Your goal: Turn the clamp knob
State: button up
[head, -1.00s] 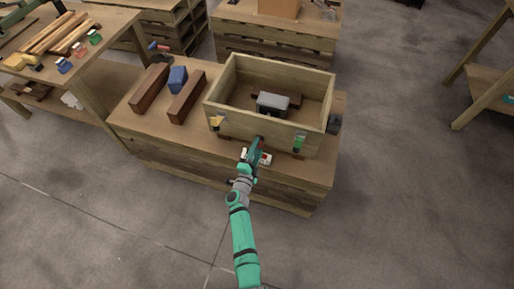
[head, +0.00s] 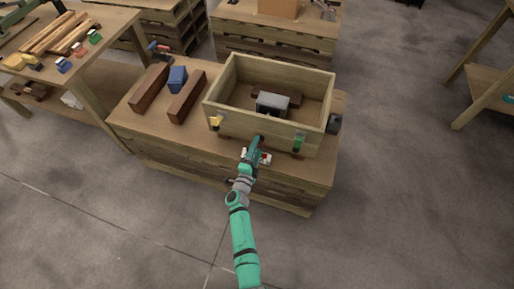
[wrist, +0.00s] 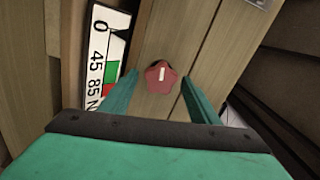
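The clamp knob is a red, star-shaped knob (wrist: 161,77) with a white mark on top, in the upper middle of the wrist view. My gripper (wrist: 160,92) is open, with one green finger to the left of the knob and one to its right. Gaps show between the knob and both fingers. In the head view my gripper (head: 258,142) is low at the front wall of the wooden box, and the knob is hard to make out there.
A wooden box (head: 265,128) with a grey block (head: 272,104) inside stands on the bench (head: 150,135). A white label with numbers (wrist: 105,60) lies left of the knob. Two dark bars (head: 186,97) and a blue block (head: 178,79) lie on the left.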

jog(key=shift+s, duration=0.15)
jog(key=v, duration=1)
jog(key=shift+s, duration=0.25)
jog(key=shift+a, duration=0.1)
dwell(0.7)
jog(key=w+d+n, duration=0.1)
jog(key=w+n, duration=0.2)
jog(key=n, duration=0.1)
jog(key=w+d+n, duration=0.1)
jog(key=w+n, duration=0.3)
jog(key=n, duration=0.1)
jog(key=w+d+n, duration=0.1)
jog(key=w+n, duration=0.2)
jog(key=n, duration=0.2)
jog(key=shift+w+r, duration=0.2)
jog(key=shift+w, duration=0.05)
dwell(0.3)
jog(key=c, duration=1.1)
